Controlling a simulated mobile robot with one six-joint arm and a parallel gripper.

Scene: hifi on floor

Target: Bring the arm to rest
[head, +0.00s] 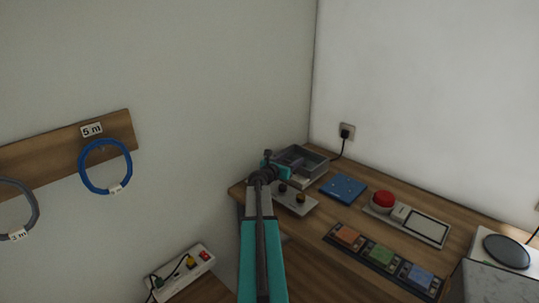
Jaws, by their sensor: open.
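My arm, teal and dark grey, reaches up from the bottom middle of the head view toward the far left end of a wooden table. My gripper (284,171) is at the end of the arm, small in the picture, in front of a grey tray (317,163). It is open, and I see nothing held in it. The fingertips are hard to make out, and I cannot tell whether they touch the tray.
The wooden table (310,222) holds a plate with knobs (299,201), a blue board (343,188), a red button (382,201), a strip of coloured pads (381,256) and a round dark pad (506,251). Left are a power strip (181,270) and a blue cable coil (82,166).

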